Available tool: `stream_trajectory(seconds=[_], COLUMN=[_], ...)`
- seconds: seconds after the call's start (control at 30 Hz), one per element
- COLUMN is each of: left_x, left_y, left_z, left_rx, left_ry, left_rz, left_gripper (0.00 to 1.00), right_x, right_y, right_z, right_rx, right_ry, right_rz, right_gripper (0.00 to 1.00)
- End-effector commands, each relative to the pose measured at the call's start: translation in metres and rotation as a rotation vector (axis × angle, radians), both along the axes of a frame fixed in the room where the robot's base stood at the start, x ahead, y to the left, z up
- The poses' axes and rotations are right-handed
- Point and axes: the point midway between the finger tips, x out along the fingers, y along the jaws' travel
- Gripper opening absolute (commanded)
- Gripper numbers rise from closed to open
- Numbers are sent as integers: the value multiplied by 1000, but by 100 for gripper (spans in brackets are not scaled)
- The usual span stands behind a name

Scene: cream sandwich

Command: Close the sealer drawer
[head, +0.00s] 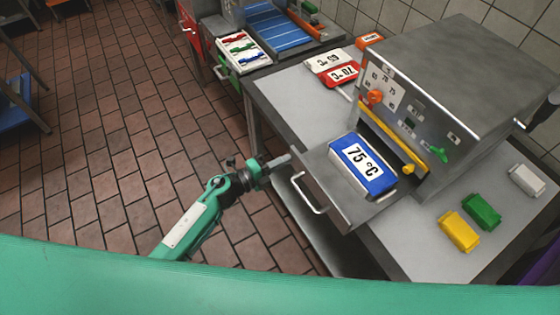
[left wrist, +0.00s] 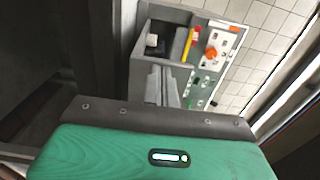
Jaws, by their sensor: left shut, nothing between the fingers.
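The sealer (head: 465,75) is a grey metal box on the table at the right, with an orange knob and a green switch on its front. Its drawer (head: 318,168) is pulled out toward the left, with a bar handle (head: 308,193) on its front. My right gripper is out of view.
Yellow (head: 459,231), green (head: 481,211) and white (head: 527,180) blocks lie on the table (head: 400,236) right of the drawer. Red and white labelled blocks (head: 332,68) lie behind it.

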Motion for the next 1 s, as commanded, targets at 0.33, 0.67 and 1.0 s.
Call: stream_trajectory(seconds=[0.33, 0.67, 1.0], left_x=[9, 52, 106], left_y=[-12, -71, -145], left_z=[0, -1, -3], left_rx=[-1, -2, 0], left_ry=[-2, -3, -3], left_rz=[-2, -2, -2], left_gripper=[0, 0, 0], right_x=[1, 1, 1], right_y=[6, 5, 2], right_z=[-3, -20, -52], right_rx=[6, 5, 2], right_ry=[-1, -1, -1], right_rz=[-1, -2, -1], right_gripper=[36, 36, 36])
